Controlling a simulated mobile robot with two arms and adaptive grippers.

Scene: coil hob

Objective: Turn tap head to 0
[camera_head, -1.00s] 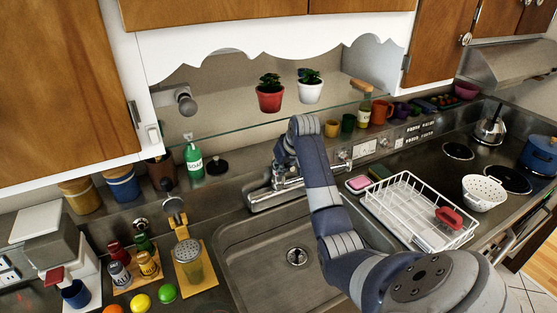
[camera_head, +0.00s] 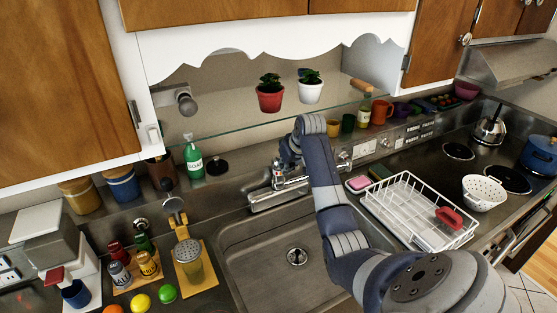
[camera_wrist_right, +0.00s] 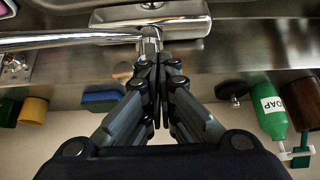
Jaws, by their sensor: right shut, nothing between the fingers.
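The chrome tap stands at the back edge of the sink, its base (camera_head: 262,203) partly uncovered and its upper part largely hidden by my right arm. In the right wrist view the tap head (camera_wrist_right: 150,42) is right at my fingertips, with the spout (camera_wrist_right: 70,39) running to the left. My right gripper (camera_head: 278,174) is small and partly hidden in the head view. In the wrist view the right gripper (camera_wrist_right: 157,68) is shut with nothing between its fingers, its tips at or beside the tap head; contact is unclear. My left gripper is not in view.
The sink basin (camera_head: 261,239) lies in front of the tap. A white dish rack (camera_head: 398,235) stands to its right. A green soap bottle (camera_head: 193,159) stands back left. A glass shelf (camera_head: 230,119) with two potted plants hangs above. A tray of shakers stands left.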

